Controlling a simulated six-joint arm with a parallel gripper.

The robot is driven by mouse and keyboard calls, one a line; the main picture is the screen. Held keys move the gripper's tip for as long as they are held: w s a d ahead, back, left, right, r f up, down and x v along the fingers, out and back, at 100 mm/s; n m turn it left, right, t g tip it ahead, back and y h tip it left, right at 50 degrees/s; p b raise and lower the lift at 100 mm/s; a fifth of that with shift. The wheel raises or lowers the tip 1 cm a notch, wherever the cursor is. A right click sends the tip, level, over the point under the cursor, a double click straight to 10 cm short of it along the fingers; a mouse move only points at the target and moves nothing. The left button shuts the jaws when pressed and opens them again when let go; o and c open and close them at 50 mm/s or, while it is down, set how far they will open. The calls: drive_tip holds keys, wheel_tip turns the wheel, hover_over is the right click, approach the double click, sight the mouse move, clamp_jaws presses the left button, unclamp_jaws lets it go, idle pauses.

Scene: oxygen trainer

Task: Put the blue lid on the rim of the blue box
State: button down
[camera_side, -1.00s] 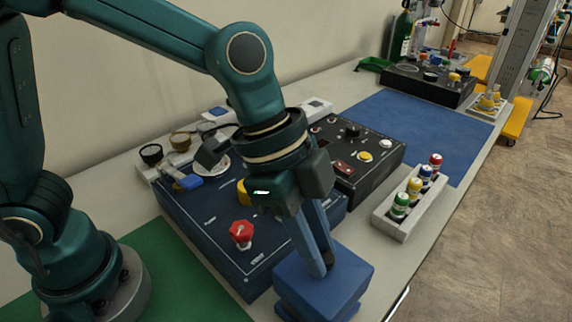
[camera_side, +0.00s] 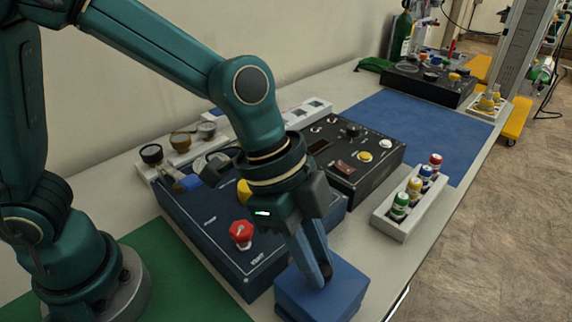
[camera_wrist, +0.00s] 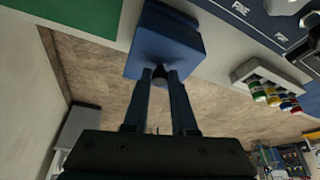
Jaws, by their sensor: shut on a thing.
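My gripper (camera_side: 321,272) points down at the front edge of the table, its fingers close together on the small knob of the blue lid (camera_side: 345,278). The knob is mostly hidden between the fingertips. The lid is flat and square and lies directly over the blue box (camera_side: 318,310), with no clear gap between them. I cannot tell whether the lid touches the rim all round. In the wrist view the lid (camera_wrist: 170,42) is beyond my fingertips (camera_wrist: 160,74) and hides the box's opening.
A dark blue panel with a red knob (camera_side: 241,234) stands just left of the box. A black panel (camera_side: 352,160) is behind. A pale rack (camera_side: 405,215) of small coloured bottles stands to the right. The blue mat (camera_side: 420,125) is clear. The table's front edge is close.

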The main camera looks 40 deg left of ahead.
drive_tip(key=shift+f, duration=0.85)
drive_tip(key=c, duration=0.6)
unclamp_jaws()
drive_tip(key=shift+c, duration=0.2)
drive_tip(key=v, duration=0.4)
drive_tip(key=shift+a+r, duration=0.15)
drive_tip(key=shift+r, duration=0.2)
drive_tip(key=s+a+r+n+t+y, duration=0.1)
drive_tip(key=a+r+n+t, duration=0.2)
drive_tip(key=a, duration=0.4)
drive_tip(key=s+a+r+n+t+y, duration=0.1)
drive_tip(key=a+r+n, duration=0.2)
drive_tip(key=a+n, duration=0.25)
drive_tip(key=s+a+f+n+y, duration=0.2)
drive_tip(key=s+a+f+n, duration=0.1)
drive_tip(key=n, duration=0.3)
drive_tip(key=shift+s+a, duration=0.4)
drive_tip(key=shift+a, duration=0.5)
